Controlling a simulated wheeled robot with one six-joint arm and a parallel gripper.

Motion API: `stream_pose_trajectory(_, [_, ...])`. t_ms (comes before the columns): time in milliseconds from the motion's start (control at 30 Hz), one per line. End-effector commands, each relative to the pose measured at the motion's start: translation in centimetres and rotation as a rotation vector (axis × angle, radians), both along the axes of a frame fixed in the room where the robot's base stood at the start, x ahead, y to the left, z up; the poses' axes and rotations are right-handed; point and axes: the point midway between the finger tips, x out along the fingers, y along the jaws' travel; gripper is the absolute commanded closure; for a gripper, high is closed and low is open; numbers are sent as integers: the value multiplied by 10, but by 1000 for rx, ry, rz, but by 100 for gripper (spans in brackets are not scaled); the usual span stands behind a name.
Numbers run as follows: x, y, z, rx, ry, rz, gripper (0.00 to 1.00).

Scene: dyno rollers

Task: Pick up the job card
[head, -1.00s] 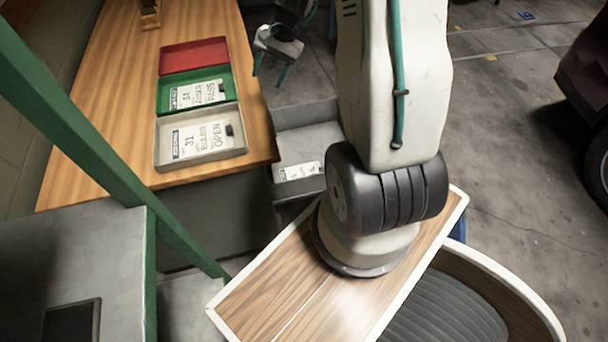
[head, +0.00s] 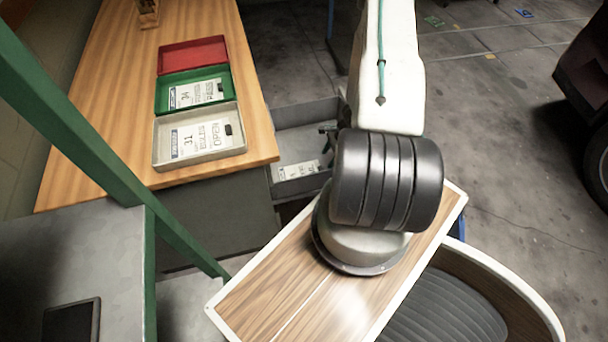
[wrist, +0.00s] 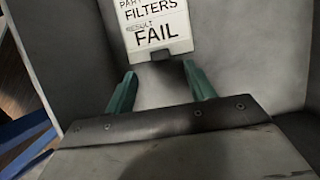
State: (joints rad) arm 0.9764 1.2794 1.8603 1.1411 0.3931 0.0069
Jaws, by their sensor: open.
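A white card (wrist: 157,22) reading "FILTERS" and "FAIL" lies ahead of my gripper (wrist: 160,72) in the wrist view, its top cut off by the frame. A dark tab sits at its lower edge, between the teal fingertips. My gripper is open, and I see nothing clamped in it. In the head view a white card (head: 298,170) lies in the open grey drawer (head: 312,112); its print is too small to read. My gripper is mostly hidden behind my arm there, with a bit of teal showing by the drawer.
On the wooden bench (head: 100,140) a grey tray (head: 158,150) holds a card reading "31" and "OPEN". A green tray (head: 161,98) holds one reading "34" and "PASS". A red tray (head: 192,56) looks empty. A green post (head: 85,140) crosses the left side.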

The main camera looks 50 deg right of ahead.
Motion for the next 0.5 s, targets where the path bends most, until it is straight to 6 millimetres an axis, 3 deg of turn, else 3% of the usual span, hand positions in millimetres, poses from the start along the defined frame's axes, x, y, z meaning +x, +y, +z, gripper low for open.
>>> stream_pose_trajectory(300, [5,10,-43,1,0,3,45])
stream_pose_trajectory(500, [8,15,-58,-1,-1,3,45])
